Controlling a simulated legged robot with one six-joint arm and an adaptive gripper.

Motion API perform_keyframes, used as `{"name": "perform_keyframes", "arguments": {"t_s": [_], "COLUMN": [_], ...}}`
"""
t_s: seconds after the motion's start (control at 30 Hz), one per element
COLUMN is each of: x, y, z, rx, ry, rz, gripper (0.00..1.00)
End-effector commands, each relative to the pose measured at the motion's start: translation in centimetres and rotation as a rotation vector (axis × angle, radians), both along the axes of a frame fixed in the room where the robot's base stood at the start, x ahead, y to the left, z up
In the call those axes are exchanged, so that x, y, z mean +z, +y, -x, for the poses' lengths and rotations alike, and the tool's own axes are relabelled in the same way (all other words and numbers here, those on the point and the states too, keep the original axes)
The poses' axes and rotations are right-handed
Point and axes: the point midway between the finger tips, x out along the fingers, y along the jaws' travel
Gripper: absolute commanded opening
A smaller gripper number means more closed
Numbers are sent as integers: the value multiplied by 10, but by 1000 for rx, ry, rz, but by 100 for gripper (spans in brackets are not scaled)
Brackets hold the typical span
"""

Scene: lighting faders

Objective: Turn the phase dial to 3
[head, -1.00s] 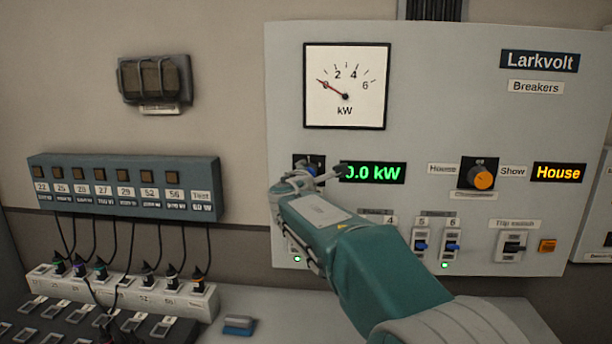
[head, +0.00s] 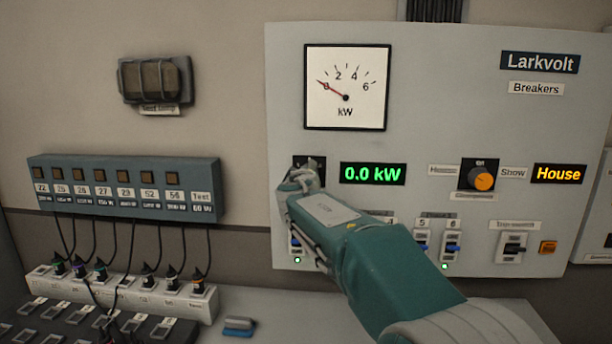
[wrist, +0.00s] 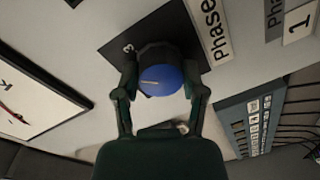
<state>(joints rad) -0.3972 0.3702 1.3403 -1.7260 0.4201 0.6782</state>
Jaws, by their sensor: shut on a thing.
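The phase dial (wrist: 162,78) is a blue knob with a pale line on its face, on a black plate (wrist: 118,50).
Right of the dial are the green 0.0 kW display (head: 373,174) and an orange House/Show knob (head: 482,181). The kW meter (head: 346,87) is above. Breaker switches (head: 453,247) sit below, partly behind my arm. A socket strip with cables (head: 120,290) is at lower left.

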Motion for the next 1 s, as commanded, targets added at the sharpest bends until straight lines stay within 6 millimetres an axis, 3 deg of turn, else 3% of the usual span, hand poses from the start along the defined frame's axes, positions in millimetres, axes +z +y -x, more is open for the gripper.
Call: {"name": "perform_keyframes", "arguments": {"t_s": [0.03, 0.43, 1.0], "x": [-7, -8, -9], "y": [-1, -1, -1], "z": [-1, -1, -2], "rx": [-1, -2, -3], "ry": [10, 5, 4], "rz": [-36, -267, -322], "gripper": [6, 6, 6]}}
